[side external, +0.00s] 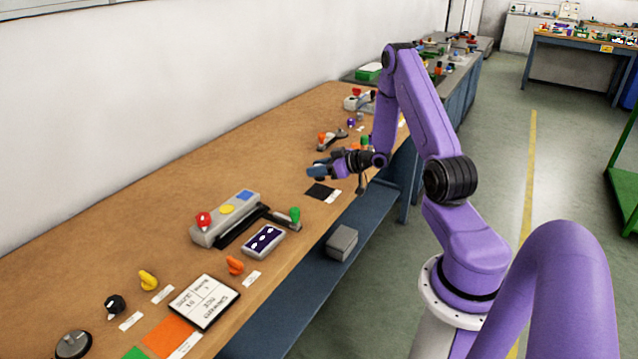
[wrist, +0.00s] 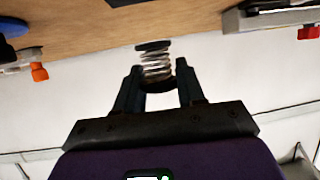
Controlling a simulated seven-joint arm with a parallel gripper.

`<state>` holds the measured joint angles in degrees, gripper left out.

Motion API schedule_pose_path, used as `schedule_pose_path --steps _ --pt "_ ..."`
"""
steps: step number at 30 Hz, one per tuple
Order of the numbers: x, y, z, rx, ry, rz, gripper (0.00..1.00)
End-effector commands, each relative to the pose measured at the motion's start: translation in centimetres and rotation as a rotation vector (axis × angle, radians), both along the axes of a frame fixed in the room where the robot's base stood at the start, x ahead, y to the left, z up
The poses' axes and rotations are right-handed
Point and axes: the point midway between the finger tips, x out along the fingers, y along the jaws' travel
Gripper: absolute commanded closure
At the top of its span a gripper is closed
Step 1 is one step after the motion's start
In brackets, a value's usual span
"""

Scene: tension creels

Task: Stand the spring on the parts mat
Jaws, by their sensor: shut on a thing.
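The spring (wrist: 156,62), a silver coil with dark end caps, is between the fingers of my gripper (wrist: 157,78) in the wrist view. The gripper is shut on it near one dark end cap, and the other cap points away from the palm. In the side external view my gripper (side external: 318,172) is above the bench, and I cannot make out the spring there. A small black square mat (side external: 320,191) with a white label beside it lies just below the gripper. Its dark edge seems to show at the top of the wrist view (wrist: 125,2). I cannot read which mat is the parts mat.
A grey fixture with red, yellow and blue parts (side external: 225,219) and a box with a dark blue top (side external: 263,241) stand to the left. Orange (side external: 170,336) and green (side external: 137,353) squares lie at the near end. A lever device (side external: 333,138) stands behind my gripper.

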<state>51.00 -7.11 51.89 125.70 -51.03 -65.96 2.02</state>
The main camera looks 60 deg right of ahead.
Motion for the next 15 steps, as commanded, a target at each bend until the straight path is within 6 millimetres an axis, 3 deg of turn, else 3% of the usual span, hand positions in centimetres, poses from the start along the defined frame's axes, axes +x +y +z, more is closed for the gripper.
schedule_pose_path --steps 15 --pt "0.0 0.1 -4.3 0.0 0.0 0.0 0.91"
